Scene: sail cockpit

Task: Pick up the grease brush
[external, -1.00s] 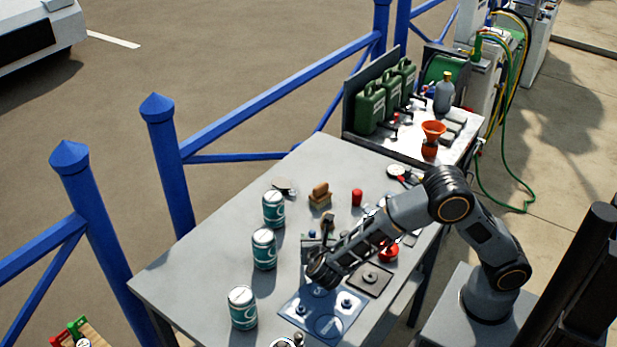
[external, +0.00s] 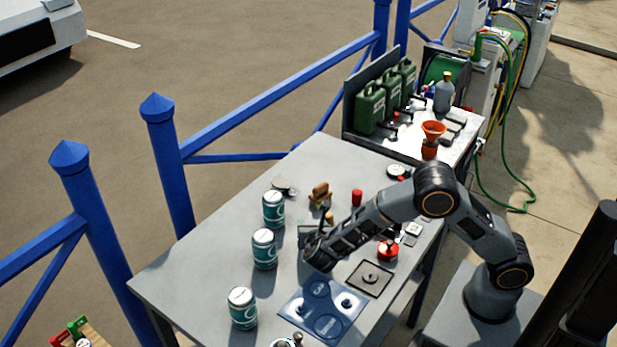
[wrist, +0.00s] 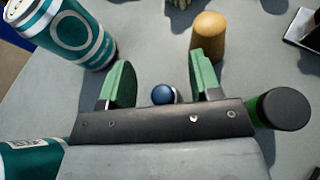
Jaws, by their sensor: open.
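A wooden-looking item with a tan top (external: 320,193), which may be the grease brush, stands on the grey table beyond my gripper. In the wrist view a rounded tan wooden end (wrist: 209,32) shows just past the right finger; I cannot tell for certain that it is the same thing. My gripper (wrist: 160,75) has its two green fingers spread, with nothing held between them. A small blue-topped item (wrist: 163,95) shows in the gap between the fingers, lower down. In the external view my gripper (external: 322,228) is low over the table, partly hidden by my wrist.
Several teal cans stand along the left, one (external: 264,249) close to my gripper; another can (wrist: 68,30) fills the wrist view's upper left. A black-capped green item (wrist: 283,108) is close on the right. A red cylinder (external: 357,197) and blue mat (external: 322,311) are nearby.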

